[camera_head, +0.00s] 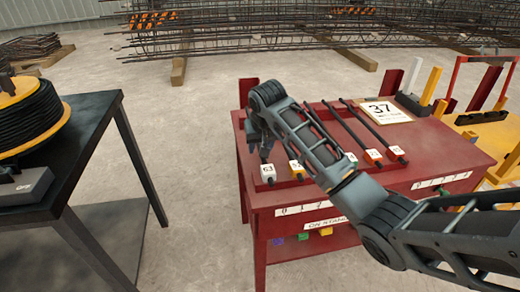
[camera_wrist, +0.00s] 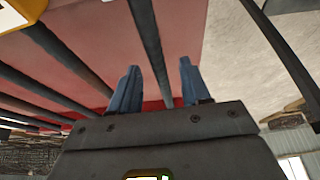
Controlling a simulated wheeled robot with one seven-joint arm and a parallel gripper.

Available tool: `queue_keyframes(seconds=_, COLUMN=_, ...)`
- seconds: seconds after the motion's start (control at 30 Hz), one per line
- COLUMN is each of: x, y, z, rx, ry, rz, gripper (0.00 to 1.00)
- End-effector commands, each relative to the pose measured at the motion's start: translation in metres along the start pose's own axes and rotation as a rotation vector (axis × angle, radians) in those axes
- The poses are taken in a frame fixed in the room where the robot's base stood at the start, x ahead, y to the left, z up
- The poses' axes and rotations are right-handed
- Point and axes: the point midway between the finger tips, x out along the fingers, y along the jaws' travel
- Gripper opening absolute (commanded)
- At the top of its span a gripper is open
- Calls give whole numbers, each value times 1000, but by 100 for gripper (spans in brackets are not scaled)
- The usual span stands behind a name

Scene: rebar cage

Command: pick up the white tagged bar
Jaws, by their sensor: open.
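Several dark bars lie side by side on the red table (camera_head: 440,150), with square tags at their near ends. The leftmost bar has a white tag (camera_head: 268,171) that seems to read 63; my gripper hides much of that bar. Another white tag (camera_head: 395,152) is at the right of the row. My gripper (camera_head: 262,143) is open and points down over the leftmost bar. In the wrist view its two bluish fingers (camera_wrist: 160,88) appear on either side of a dark bar (camera_wrist: 147,35). I cannot tell how far above the bar they are.
A dark table (camera_head: 95,115) with a cable reel (camera_head: 28,112) is at the left, with bare floor between the tables.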

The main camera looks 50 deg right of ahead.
Motion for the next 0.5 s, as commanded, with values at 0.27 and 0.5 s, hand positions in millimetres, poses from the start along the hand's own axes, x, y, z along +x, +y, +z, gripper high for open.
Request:
queue_keyframes(seconds=0.27, x=0, y=0, z=0, rx=0, ry=0, rz=0, gripper=32)
queue_keyframes(seconds=0.5, x=0, y=0, z=0, rx=0, ry=0, rz=0, gripper=8)
